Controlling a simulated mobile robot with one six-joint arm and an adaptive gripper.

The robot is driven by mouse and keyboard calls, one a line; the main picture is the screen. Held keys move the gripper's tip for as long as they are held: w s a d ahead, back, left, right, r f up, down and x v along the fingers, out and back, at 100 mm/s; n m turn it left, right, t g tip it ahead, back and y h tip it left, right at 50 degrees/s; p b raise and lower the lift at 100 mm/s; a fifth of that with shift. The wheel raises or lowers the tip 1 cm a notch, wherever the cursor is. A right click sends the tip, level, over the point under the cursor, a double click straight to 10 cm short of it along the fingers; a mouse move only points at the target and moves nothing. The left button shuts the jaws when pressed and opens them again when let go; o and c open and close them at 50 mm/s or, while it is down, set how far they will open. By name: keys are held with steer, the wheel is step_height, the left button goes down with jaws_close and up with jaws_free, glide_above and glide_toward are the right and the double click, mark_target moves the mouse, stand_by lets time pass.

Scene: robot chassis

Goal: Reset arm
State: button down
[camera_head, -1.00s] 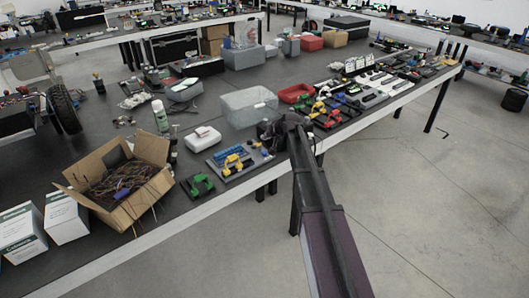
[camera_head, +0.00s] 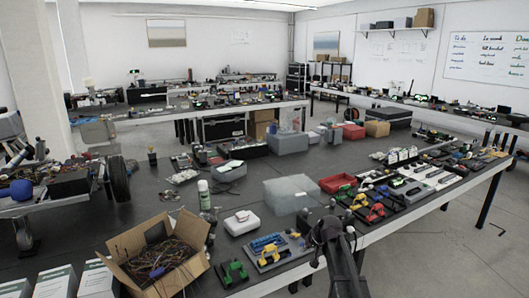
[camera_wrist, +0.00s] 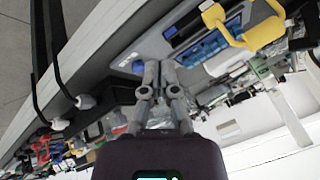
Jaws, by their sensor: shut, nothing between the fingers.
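My gripper (camera_wrist: 160,75) shows in the wrist view with its two fingertips together and nothing between them. It points toward the table edge, near a grey board with blue parts (camera_wrist: 205,45) and a yellow part (camera_wrist: 240,28). In the head view my arm (camera_head: 338,255) rises from the bottom edge, right of centre, just in front of the table's front edge. The fingertips are hard to make out in that view.
White boxes (camera_head: 98,280) stand at the front left. The floor (camera_head: 450,260) at the right is clear.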

steer(key=s+d+r+g+h+p, duration=0.1)
steer(key=s+g+h+p, duration=0.1)
steer(key=s, duration=1.1)
steer(key=s+r+n+g+h+p, duration=0.1)
steer(key=s+g+h+p, duration=0.1)
steer(key=s, duration=1.1)
steer(key=shift+s+d+r+g+p, duration=0.25)
steer(key=shift+d+r+g+p, duration=0.1)
steer(key=shift+g, duration=0.15)
